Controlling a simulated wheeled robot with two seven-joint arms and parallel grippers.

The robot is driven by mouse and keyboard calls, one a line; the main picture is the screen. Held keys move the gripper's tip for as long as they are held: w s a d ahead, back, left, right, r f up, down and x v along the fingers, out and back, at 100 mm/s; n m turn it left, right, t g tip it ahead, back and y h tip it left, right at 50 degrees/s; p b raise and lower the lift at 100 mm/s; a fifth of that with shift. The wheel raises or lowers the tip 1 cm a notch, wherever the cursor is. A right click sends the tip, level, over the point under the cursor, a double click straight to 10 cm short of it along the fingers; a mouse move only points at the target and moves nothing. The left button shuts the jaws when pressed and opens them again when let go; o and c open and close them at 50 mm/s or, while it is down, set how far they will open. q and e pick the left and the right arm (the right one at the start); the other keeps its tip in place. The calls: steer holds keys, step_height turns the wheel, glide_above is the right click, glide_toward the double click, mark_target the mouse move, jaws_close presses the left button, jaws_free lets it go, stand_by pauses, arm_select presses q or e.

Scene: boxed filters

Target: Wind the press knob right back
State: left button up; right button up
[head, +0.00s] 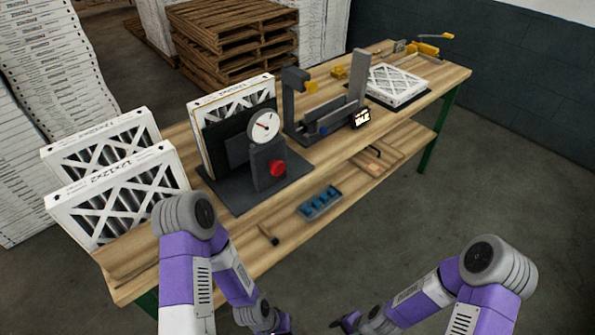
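A red knob (277,168) sits on the front of a dark grey press (263,172) on the wooden bench. A round white dial (264,125) with a red needle is above the knob. A white-framed filter (235,98) stands upright in the press, behind a black plate. How far the knob is wound I cannot tell. My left gripper (284,326) is low at the bottom edge, partly cut off, well below and apart from the knob. My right gripper (345,322) is also low at the bottom edge, touching nothing that I can see. Their finger openings are not clear.
A lower shelf carries a blue tray (319,203). Pallets (235,45) stand behind.

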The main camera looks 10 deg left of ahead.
steer(key=w+a+r+m+y+b, duration=0.1)
steer(key=w+a+r+m+y, duration=0.2)
steer(key=w+a+m, duration=0.7)
steer(key=n+t+y+b, duration=0.3)
steer(key=n+t+y, duration=0.6)
steer(key=n, duration=2.5)
glide_toward(279, 169)
steer(key=a+t+h, duration=0.2)
steer(key=a, duration=0.1)
steer(key=shift+r+b+x, duration=0.1)
steer(key=shift+b+x, duration=0.25)
steer(key=shift+x, duration=1.35)
steer(key=shift+r+b+x, duration=0.15)
steer(key=shift+b+x, duration=0.2)
steer(key=shift+x, duration=1.3)
steer(key=shift+w+d, duration=0.1)
